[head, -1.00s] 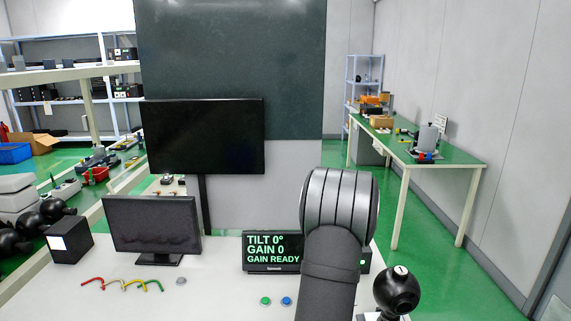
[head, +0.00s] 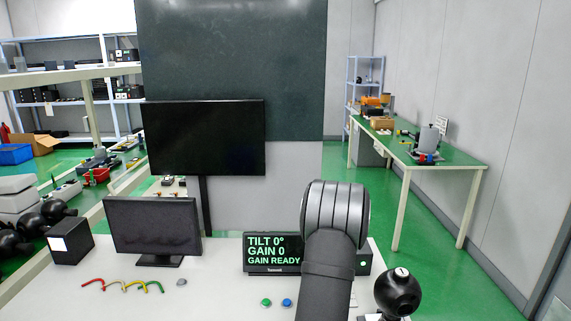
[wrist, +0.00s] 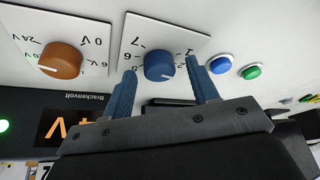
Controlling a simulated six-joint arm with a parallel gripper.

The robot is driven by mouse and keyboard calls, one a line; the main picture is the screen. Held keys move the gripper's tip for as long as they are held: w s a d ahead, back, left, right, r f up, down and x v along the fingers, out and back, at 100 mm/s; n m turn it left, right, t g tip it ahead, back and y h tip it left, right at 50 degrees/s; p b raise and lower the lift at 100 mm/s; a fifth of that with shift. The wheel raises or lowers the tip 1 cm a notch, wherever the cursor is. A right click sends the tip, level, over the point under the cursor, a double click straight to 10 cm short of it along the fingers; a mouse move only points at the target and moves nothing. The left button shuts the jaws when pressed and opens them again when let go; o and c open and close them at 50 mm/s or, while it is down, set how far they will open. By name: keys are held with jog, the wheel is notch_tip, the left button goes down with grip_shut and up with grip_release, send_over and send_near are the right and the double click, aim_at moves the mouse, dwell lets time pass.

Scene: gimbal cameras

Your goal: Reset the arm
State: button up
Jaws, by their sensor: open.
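My gripper (wrist: 161,75) shows in the wrist view with its two blue fingers apart and nothing held between them. A blue knob (wrist: 158,66) on a white numbered dial plate appears between the fingertips, one on each side; I cannot tell how far the fingers are from it. In the head view my arm hides the gripper and the knob. The display (head: 272,253) reads "TILT 0°", "GAIN 0" and "GAIN READY".
A brown knob (wrist: 60,60) on a voltage plate sits beside the blue one. A blue button (wrist: 221,64) and a green button (wrist: 251,71) lie close by. A monitor (head: 153,226), a black box (head: 70,241) and a black ball-shaped device (head: 398,291) stand on the white table.

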jog(key=v, duration=1.6)
jog(key=x, duration=1.6)
jog(key=shift+w+f, duration=0.1)
jog(key=shift+f, duration=0.2)
jog(key=shift+a+r+m+h, duration=0.15)
jog(key=shift+m+h, duration=0.15)
jog(key=shift+m, duration=0.5)
jog(key=shift+m+t+h, duration=0.5)
jog(key=shift+m+h, duration=0.4)
jog(key=shift+m, duration=1.5)
jog(key=shift+a+m+g+h, duration=0.15)
jog(key=shift+m+h, duration=0.35)
jog(key=shift+m, duration=0.8)
jog(key=shift+a+m+g+h, duration=0.15)
jog(key=shift+m+h, duration=0.35)
jog(key=shift+m, duration=0.8)
jog(key=shift+d+m, duration=0.1)
jog(key=shift+m, duration=0.5)
jog(key=shift+h, duration=0.3)
